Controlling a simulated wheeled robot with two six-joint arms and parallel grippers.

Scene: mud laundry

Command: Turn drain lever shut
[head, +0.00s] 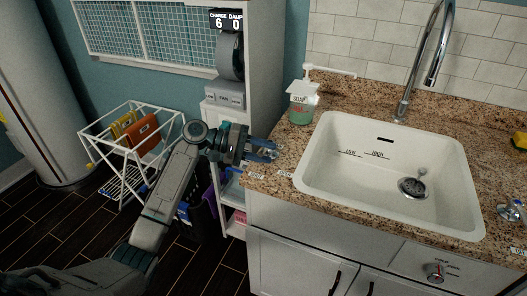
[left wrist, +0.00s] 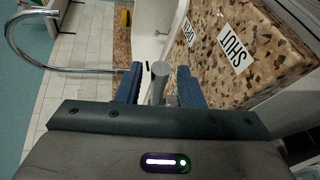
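My left gripper (head: 262,150) is over the left end of the granite counter, beside the sink. In the left wrist view its two blue fingers (left wrist: 160,88) stand apart. A grey metal post with a round end, seemingly the drain lever (left wrist: 158,74), shows between them, with a small gap on each side. A white label reading SHUT (left wrist: 235,50) is on the granite to the right of the fingers. A second, smaller label (left wrist: 188,30) lies beyond it, too small to read surely. In the head view the fingers hide the lever. My right gripper is not in view.
The white sink (head: 340,195) has a round drain (head: 411,187). A soap bottle (head: 303,103) stands just behind my left gripper. The faucet (head: 402,108) rises behind the sink. A metal knob (head: 436,271) is on the cabinet front. A wire rack (head: 122,165) stands left of my arm.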

